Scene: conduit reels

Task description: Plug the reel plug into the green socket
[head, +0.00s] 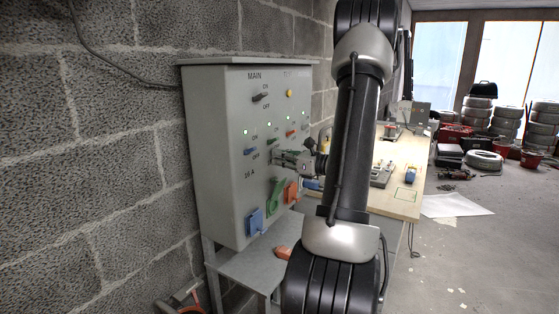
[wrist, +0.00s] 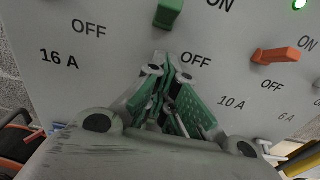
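The green socket (head: 274,197) is on the front of the grey wall panel (head: 222,170), between a blue socket (head: 255,222) and an orange-red socket (head: 291,192). My gripper (head: 279,157) is close to the panel face, above the green socket and below the green switch (wrist: 168,12). In the wrist view its green-padded fingers (wrist: 167,72) meet at the tips, with nothing seen between them. I cannot make out the reel plug for certain. An orange-red piece (head: 284,252) lies on the shelf below the panel, partly behind my arm.
A blue switch (head: 251,151) and a red switch (wrist: 275,55) flank the green one. A wooden workbench (head: 405,180) with tools stands to the right. A red curved object (head: 190,308) is at the lower left.

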